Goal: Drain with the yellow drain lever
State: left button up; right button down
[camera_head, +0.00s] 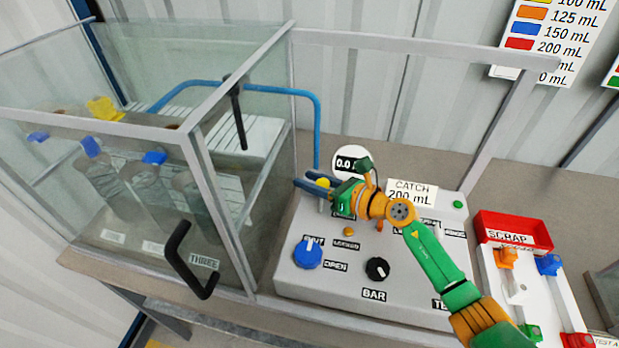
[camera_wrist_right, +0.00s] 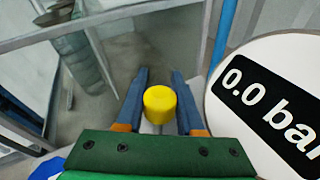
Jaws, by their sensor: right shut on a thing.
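The yellow drain lever (camera_head: 323,183) stands on the grey control panel (camera_head: 300,275), at its upper left. In the right wrist view its round yellow knob (camera_wrist_right: 160,104) sits between the two blue fingers. My right gripper (camera_head: 312,184) reaches it from the right and is shut on it. The gripper also shows in the right wrist view (camera_wrist_right: 160,100). A round gauge (camera_head: 349,162) reading 0.0 bar stands just behind the gripper, partly hidden by it. My left gripper is not in view.
A glass cabinet (camera_head: 250,180) with several bottles, a black handle (camera_head: 185,262) and a blue pipe (camera_head: 319,125) stands left. The panel has a blue knob (camera_head: 308,254) and a black knob (camera_head: 377,268). A red scrap bin (camera_head: 512,222) lies right. A label reads "CATCH 200 mL" (camera_head: 411,191).

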jog(key=c, duration=0.5)
grip_release()
jog(key=shift+c, duration=0.2)
jog(key=shift+s+a+r, duration=0.1)
